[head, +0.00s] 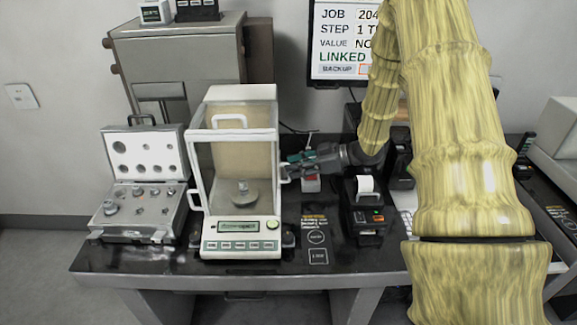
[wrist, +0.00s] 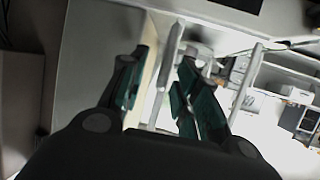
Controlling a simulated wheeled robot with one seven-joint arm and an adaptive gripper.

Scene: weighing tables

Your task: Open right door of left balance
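The left balance (head: 240,236) stands on the dark table, with a glass draft shield over its pan (head: 238,197). A small metal weight (head: 242,185) sits on the pan. The right door is seen nearly edge-on in the head view, so whether it is fully shut is hard to tell. Its pale handle (head: 285,174) is partly hidden by my gripper (head: 293,167), which is at the right side of the shield. In the wrist view my gripper (wrist: 166,72) has its two fingers apart, with a pale bar (wrist: 165,78) running between them. Contact with the bar is unclear.
An open case of weights (head: 140,185) stands left of the balance. A monitor (head: 340,40) hangs behind. My arm covers much of the right side. Bare tabletop (head: 240,275) shows in front.

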